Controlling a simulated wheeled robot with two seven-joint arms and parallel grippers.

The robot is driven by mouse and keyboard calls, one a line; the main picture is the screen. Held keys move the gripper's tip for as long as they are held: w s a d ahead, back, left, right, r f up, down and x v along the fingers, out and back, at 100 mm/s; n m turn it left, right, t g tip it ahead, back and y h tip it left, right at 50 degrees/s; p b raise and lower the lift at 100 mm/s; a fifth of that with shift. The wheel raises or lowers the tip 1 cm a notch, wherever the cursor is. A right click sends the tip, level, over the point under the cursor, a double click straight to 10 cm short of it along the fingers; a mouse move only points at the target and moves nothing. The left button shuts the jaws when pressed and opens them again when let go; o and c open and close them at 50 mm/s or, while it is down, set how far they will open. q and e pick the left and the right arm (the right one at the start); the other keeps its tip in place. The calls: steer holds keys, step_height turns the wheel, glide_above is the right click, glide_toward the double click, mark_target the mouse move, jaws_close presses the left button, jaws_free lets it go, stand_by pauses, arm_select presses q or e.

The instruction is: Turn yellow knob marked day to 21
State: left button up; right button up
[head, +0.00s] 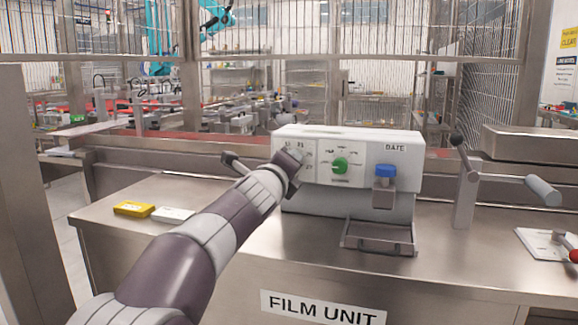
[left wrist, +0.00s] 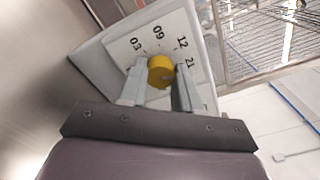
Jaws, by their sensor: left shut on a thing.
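The yellow knob (left wrist: 161,66) shows in the left wrist view on a white dial plate (left wrist: 150,35) printed 03, 09, 12 and 21. My left gripper (left wrist: 158,82) has one finger on each side of it and is shut on it. A small dark mark shows on the knob's face, but I cannot tell which number it points to. In the head view my left gripper (head: 294,160) is at the left end of the white control box (head: 350,138) and hides the yellow knob. My right gripper is not in view.
A green knob (head: 340,166) and a blue knob (head: 386,171) under DATE sit to the right on the same box. A yellow block (head: 134,208) and a white block (head: 173,215) lie on the metal counter (head: 240,250). A lever post (head: 465,190) stands at right.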

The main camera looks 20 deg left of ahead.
arm_select(q)
steer(key=o, duration=1.1)
steer(key=shift+c, duration=0.2)
steer(key=s+b, duration=0.1)
steer(key=s, duration=1.1)
steer(key=shift+s+a+b, duration=0.2)
steer(key=shift+s+b, duration=0.15)
